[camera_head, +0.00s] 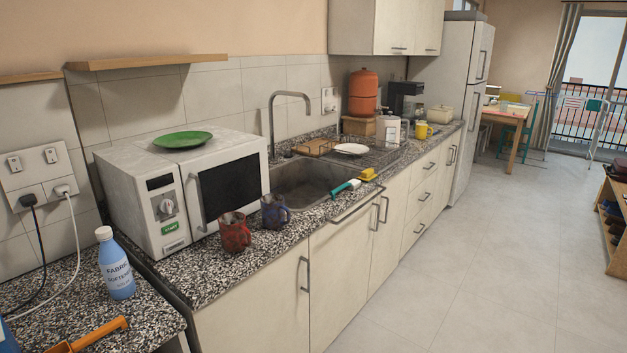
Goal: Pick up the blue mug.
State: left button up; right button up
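The blue mug (274,212) stands upright on the speckled counter (232,267), between the microwave and the counter's front edge. It is dark blue, and its handle shows on its right side. A red mug (235,232) stands just to its left and nearer to me, close to the front edge. Neither of my grippers shows in the head view.
A white microwave (134,207) with a green plate (183,139) on top stands behind the mugs. The sink (312,184) lies to the right, with a teal-handled brush (346,187) at its front. A softener bottle (116,265) stands at left. The floor (470,270) is clear.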

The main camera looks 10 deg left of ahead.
aim_at(273, 208)
jog(key=i+l+u, duration=0.6)
jog(key=l, duration=0.15)
jog(key=i+l+u, duration=0.35)
jog(key=l, duration=0.15)
jog(key=k+j, duration=0.05)
jog(key=k, duration=0.05)
